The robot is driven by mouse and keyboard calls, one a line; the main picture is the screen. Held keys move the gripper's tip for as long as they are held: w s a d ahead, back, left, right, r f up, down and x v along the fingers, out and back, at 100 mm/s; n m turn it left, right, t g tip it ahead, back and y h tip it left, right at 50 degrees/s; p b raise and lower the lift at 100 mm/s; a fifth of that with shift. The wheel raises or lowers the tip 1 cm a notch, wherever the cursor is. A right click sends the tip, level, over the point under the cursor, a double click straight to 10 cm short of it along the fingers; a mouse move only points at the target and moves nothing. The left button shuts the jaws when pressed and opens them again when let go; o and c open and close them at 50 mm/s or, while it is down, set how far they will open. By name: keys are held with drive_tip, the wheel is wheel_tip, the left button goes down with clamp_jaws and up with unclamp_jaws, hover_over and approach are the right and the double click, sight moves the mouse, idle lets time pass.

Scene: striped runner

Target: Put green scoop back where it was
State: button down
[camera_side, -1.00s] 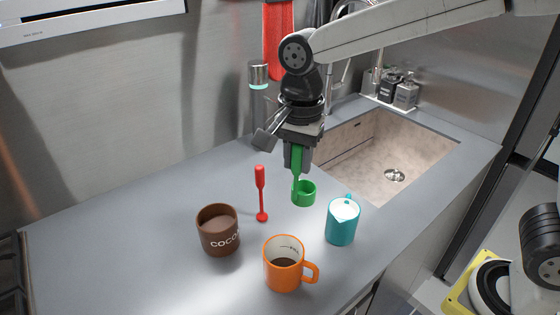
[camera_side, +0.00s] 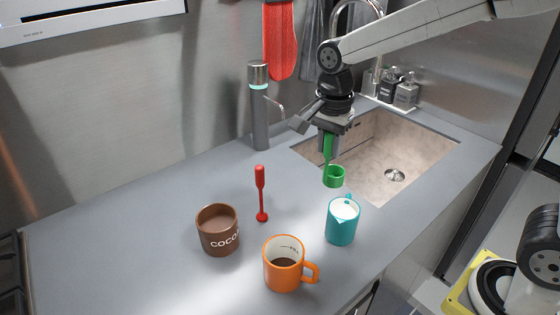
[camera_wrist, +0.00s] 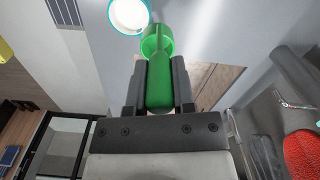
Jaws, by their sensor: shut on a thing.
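The green scoop (camera_side: 334,178) hangs upright from my gripper (camera_side: 328,154), cup end down. My gripper is shut on its handle. In the side view the scoop's cup appears just behind the teal pitcher, near the sink's front left corner. In the wrist view the green scoop (camera_wrist: 160,80) lies between the two fingers of my gripper (camera_wrist: 160,85), with its cup near the pitcher's rim. I cannot tell exactly how high the cup is above the counter.
The teal pitcher (camera_side: 341,226) holds white liquid. The orange mug (camera_side: 283,270), brown cocoa cup (camera_side: 218,236) and red stirrer (camera_side: 260,190) stand on the counter. The sink (camera_side: 415,165) opens at right. The counter's left part is clear.

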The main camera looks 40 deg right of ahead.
drive_tip(key=w+a+f, duration=0.1)
drive_tip(key=w+f, duration=0.8)
drive_tip(key=w, duration=0.3)
drive_tip(key=shift+w, duration=0.3)
drive_tip(key=shift+a, duration=0.1)
drive_tip(key=shift+w+f, duration=0.15)
drive_tip(key=shift+f, duration=0.8)
drive_tip(key=shift+w+f, duration=0.1)
drive_tip(key=shift+f, duration=0.8)
drive_tip(key=shift+f, duration=0.15)
drive_tip(key=shift+c, duration=2.3)
unclamp_jaws()
